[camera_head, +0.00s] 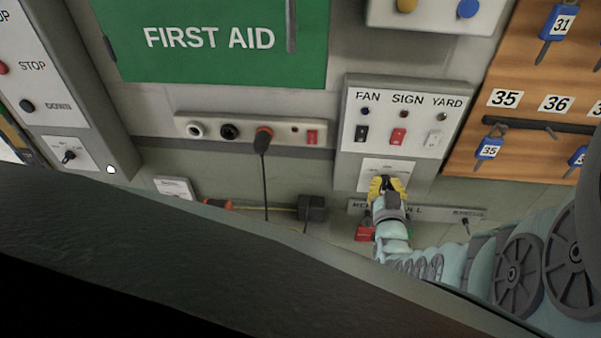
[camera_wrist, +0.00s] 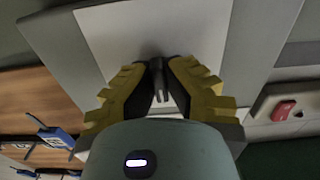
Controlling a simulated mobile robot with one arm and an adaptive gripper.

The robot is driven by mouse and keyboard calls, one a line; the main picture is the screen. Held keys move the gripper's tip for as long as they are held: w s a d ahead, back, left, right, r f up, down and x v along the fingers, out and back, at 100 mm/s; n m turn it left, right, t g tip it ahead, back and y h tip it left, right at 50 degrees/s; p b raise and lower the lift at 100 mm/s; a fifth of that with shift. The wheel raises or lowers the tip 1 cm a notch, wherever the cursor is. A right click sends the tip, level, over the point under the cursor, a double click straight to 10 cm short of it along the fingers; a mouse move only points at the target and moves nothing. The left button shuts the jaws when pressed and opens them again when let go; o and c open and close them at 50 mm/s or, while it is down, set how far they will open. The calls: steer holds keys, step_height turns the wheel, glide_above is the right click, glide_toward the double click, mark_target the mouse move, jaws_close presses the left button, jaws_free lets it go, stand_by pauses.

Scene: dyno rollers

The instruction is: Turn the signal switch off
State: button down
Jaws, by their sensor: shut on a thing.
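My gripper (camera_head: 387,184) is at the white switch plate (camera_head: 370,173) below the panel marked FAN, SIGN and YARD. In the wrist view my yellow and black fingers (camera_wrist: 160,80) are shut on a small dark switch lever (camera_wrist: 157,66), one finger on each side of it. The lever stands out from the pale plate (camera_wrist: 190,33). Its label is not readable, and my fingers cover the lever in the head view.
A socket strip (camera_head: 215,130) with a plugged black cord is to the left. A wooden key board (camera_head: 530,100) is on the right. A left panel (camera_head: 45,85) has STOP and DOWN buttons and a small lever.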

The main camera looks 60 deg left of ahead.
mark_target(386, 186)
steer(key=shift+w+m, duration=0.2)
steer(key=shift+m, duration=0.1)
steer(key=c, duration=1)
jaws_free()
steer(key=shift+a+r, duration=0.1)
steer(key=shift+s, duration=0.1)
steer(key=shift+v, duration=5.95)
